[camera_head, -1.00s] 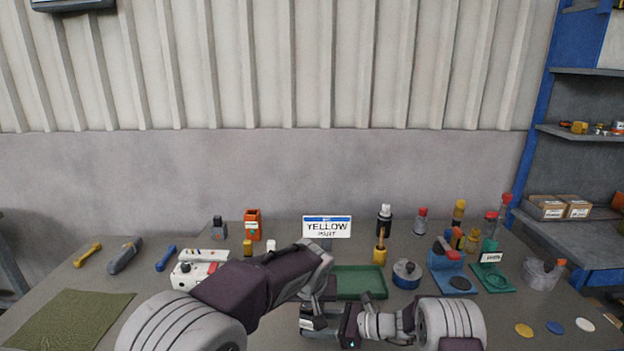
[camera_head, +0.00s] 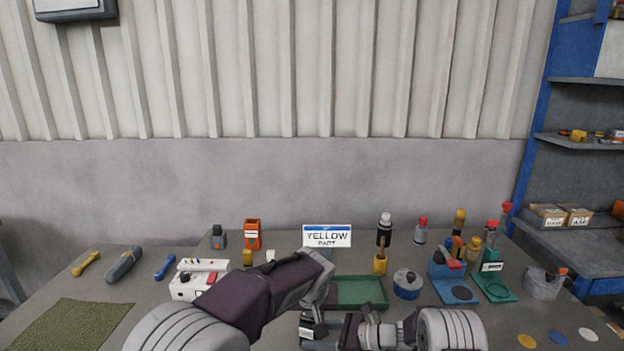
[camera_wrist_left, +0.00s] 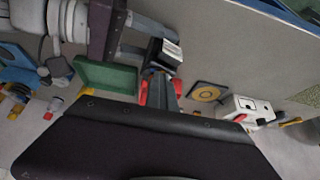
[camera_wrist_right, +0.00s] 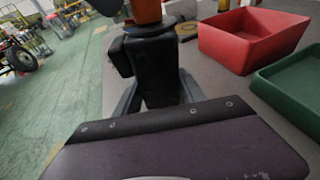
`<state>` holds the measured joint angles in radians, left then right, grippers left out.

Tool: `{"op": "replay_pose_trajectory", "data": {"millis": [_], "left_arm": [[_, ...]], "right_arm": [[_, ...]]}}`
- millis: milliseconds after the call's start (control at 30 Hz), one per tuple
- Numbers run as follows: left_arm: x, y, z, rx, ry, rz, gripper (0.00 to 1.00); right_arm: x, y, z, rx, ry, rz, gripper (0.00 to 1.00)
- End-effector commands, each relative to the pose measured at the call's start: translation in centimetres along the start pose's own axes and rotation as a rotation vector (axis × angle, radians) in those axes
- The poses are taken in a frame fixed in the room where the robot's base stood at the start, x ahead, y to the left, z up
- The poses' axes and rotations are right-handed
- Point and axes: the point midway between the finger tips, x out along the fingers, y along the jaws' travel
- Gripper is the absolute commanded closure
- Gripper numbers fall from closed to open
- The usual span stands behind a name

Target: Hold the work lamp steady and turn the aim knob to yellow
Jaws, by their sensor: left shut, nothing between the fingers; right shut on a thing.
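The work lamp, a dark body with a white label (camera_head: 307,332), is low in the middle of the head view, partly hidden by my arms. The left wrist view shows its black box and white label (camera_wrist_left: 172,50) just beyond my left fingertips. My right gripper (camera_wrist_right: 155,98) is shut on the lamp's black body (camera_wrist_right: 155,60), which has an orange part above it. My left gripper (camera_wrist_left: 160,95) is shut and empty, pointing at the lamp; I cannot tell whether it touches. The aim knob cannot be made out.
A green tray (camera_head: 362,291) lies behind the grippers. A red tray (camera_wrist_right: 240,45) is close to the lamp in the right wrist view. A white box (camera_head: 183,287) stands left, and a blue stand (camera_head: 452,289) and several bottles stand right. A green mat (camera_head: 68,325) lies front left.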

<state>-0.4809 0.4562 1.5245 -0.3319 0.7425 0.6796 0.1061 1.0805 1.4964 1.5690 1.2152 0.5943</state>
Motion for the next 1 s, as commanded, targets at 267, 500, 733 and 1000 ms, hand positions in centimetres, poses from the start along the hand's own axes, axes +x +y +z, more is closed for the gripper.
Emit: {"op": "replay_pose_trajectory", "data": {"millis": [267, 500, 733, 1000], "left_arm": [[0.0, 0.5, -0.1, 0.000, 0.004, 0.003, 1.00], [0.0, 0.5, -0.1, 0.000, 0.004, 0.003, 1.00], [-0.4, 0.6, 0.6, 0.001, 0.002, 0.002, 1.00], [-2.4, 0.6, -0.5, -0.002, 0.005, 0.004, 1.00]], "right_arm": [[0.1, 0.2, 0.0, -0.002, 0.001, 0.006, 0.75], [0.1, 0.2, -0.1, -0.002, 0.001, 0.005, 0.75], [0.1, 0.1, 0.0, -0.001, 0.001, 0.004, 0.77], [0.0, 0.1, 0.0, -0.001, 0.000, 0.002, 0.77]]}}
